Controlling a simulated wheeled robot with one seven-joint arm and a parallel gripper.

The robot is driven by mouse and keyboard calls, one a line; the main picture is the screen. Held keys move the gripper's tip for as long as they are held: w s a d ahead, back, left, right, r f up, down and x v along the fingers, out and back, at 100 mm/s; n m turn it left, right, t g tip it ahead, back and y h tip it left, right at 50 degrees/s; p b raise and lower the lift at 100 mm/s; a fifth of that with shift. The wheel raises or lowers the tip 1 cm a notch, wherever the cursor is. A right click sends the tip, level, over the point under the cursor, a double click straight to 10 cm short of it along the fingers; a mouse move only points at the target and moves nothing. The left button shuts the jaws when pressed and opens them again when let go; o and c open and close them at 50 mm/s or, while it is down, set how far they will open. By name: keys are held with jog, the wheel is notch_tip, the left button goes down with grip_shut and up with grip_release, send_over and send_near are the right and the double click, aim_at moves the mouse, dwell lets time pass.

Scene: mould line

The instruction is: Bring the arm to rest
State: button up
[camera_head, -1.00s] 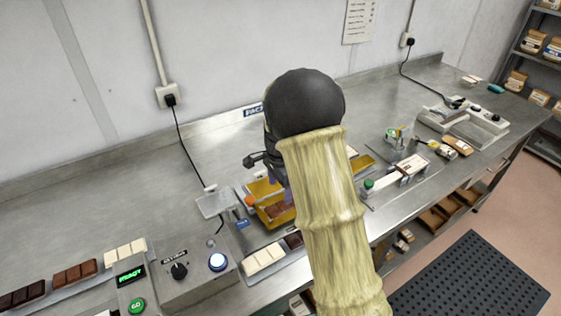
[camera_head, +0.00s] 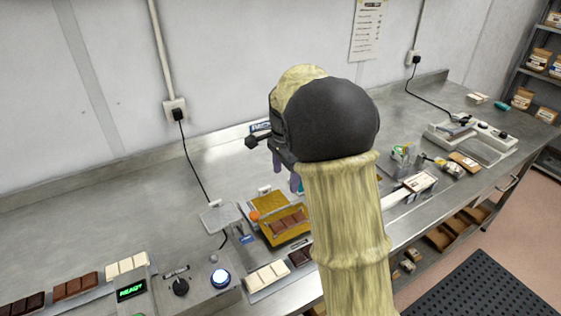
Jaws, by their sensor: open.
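My arm rises from the lower right in its pale yellow sleeve, with a dark round joint at its top. My gripper (camera_head: 286,174) hangs on the far side of that joint, above the steel bench (camera_head: 120,205). Its fingers are partly hidden by the arm, are apart and show nothing between them. Below it a yellow tray (camera_head: 268,201) holds a brown chocolate bar (camera_head: 288,221). The gripper is clear of the tray.
A control box (camera_head: 187,290) with a lit button and a green READY display stands at the front left. Chocolate bars (camera_head: 76,285) lie beside it. A white bar (camera_head: 268,275) lies in front of the tray. A sealer-like device (camera_head: 470,143) stands at the right. The back left bench is clear.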

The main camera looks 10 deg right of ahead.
jog(key=s+f+n+t, duration=0.1)
jog(key=s+f+n, duration=0.2)
jog(key=s+n, duration=0.4)
jog(key=s+d+f+n+t, duration=0.1)
jog(key=s+f+n, duration=0.2)
jog(key=s+n, duration=0.4)
jog(key=s, duration=0.6)
jog(key=shift+s+d+f+t, duration=0.2)
jog(key=shift+s+f+t, duration=0.05)
jog(key=shift+t, duration=0.05)
